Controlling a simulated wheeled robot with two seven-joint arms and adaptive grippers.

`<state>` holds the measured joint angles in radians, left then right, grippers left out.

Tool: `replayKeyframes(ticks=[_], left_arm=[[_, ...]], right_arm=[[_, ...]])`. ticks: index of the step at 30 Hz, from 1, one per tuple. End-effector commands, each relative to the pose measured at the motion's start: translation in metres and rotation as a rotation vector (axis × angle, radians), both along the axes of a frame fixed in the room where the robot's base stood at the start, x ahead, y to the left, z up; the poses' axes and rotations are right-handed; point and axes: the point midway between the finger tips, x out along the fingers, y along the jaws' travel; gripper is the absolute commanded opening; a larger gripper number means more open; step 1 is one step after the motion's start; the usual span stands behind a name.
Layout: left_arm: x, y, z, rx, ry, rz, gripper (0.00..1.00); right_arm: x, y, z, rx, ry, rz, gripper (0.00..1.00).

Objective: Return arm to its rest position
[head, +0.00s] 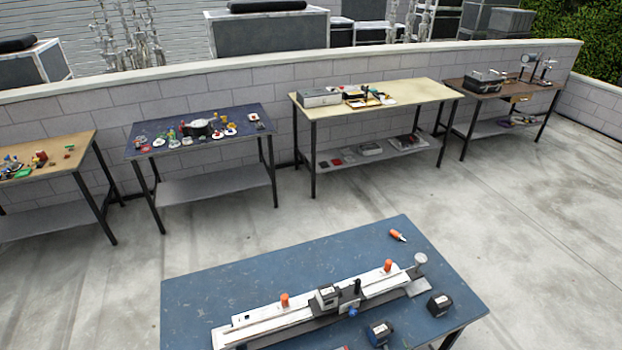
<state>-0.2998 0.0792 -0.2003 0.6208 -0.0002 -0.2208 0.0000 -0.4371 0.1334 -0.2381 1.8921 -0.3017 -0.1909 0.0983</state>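Neither of my grippers nor my arms can be made out in the head view. The near blue worktable (205,290) fills the bottom middle. A long pale rail device (255,325) lies across it, with orange knobs and a dark carriage (328,296) near its middle. An orange-tipped piece (398,235) lies near the table's far right edge. A black block (438,304) sits at the right. A dark blue and black block (379,333) sits at the front edge of the view.
Several benches with small items stand along a low grey block wall (240,88): a tan one (75,147), a dark blue one (165,125), a cream one (425,90) and a brown one (460,83). Open concrete floor (350,210) lies between them and the near table.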

Motion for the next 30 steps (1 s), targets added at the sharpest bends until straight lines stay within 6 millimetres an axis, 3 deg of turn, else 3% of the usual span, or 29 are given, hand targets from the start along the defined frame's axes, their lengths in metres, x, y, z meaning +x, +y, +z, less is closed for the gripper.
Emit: replayKeyframes(ticks=[3, 9, 18, 29, 30], left_arm=[[0.0, 0.0, 0.0, 0.0, 0.0, 0.0, 0.4], [0.0, 0.0, 0.0, 0.0, -0.001, 0.0, 0.4], [0.0, 0.0, 0.0, 0.0, -0.001, 0.0, 0.4], [0.0, 0.0, 0.0, 0.0, 0.0, 0.0, 0.4], [0.0, 0.0, -0.001, 0.0, -0.001, 0.0, 0.4]], right_arm=[[-0.023, -0.033, -0.006, 0.007, 0.163, -0.107, 0.38], [-0.086, -0.066, -0.014, 0.036, 0.458, -0.231, 0.38], [-0.159, -0.075, -0.011, 0.065, 0.726, -0.286, 0.38], [-0.226, -0.072, 0.002, 0.082, 0.938, -0.297, 0.38], [-0.221, -0.072, -0.012, 0.082, 0.943, -0.294, 0.38]])
